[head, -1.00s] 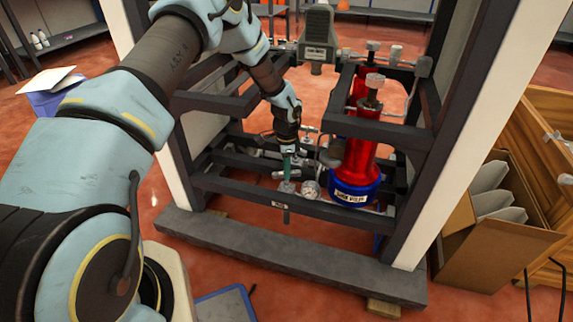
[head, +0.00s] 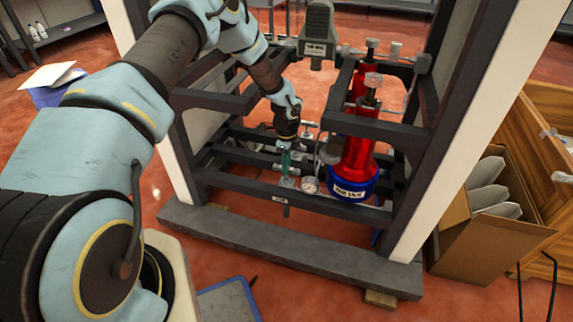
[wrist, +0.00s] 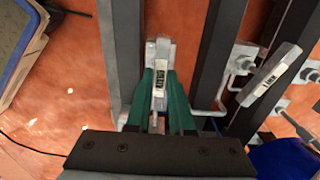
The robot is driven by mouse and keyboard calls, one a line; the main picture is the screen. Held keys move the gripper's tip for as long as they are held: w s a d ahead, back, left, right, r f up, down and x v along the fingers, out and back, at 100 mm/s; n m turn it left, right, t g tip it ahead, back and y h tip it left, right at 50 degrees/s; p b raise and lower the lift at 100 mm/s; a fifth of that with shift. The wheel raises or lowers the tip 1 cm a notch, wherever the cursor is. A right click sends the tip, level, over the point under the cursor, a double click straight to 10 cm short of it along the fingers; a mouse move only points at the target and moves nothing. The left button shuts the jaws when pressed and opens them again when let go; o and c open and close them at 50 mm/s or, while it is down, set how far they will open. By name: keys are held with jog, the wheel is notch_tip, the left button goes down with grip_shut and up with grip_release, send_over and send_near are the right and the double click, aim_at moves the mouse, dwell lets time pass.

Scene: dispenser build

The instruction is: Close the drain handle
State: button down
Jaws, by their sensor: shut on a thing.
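My gripper (head: 286,176) reaches down into the lower part of a dark metal frame. In the wrist view its two green fingers (wrist: 160,92) are shut on a grey handle with a white label (wrist: 158,76), taken here as the drain handle. The label is too small to read for certain. The handle lies along the gap between the fingers, and its lower part is hidden between them. In the head view the handle is mostly hidden by the gripper.
A second labelled lever (wrist: 272,76) sits to the right in the wrist view. A red cylinder with a blue base (head: 350,186) stands right of my gripper. Dark frame bars (head: 240,184) surround the handle. An open cardboard box (head: 478,238) stands at the right.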

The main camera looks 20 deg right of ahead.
jog(key=c, duration=0.8)
grip_release()
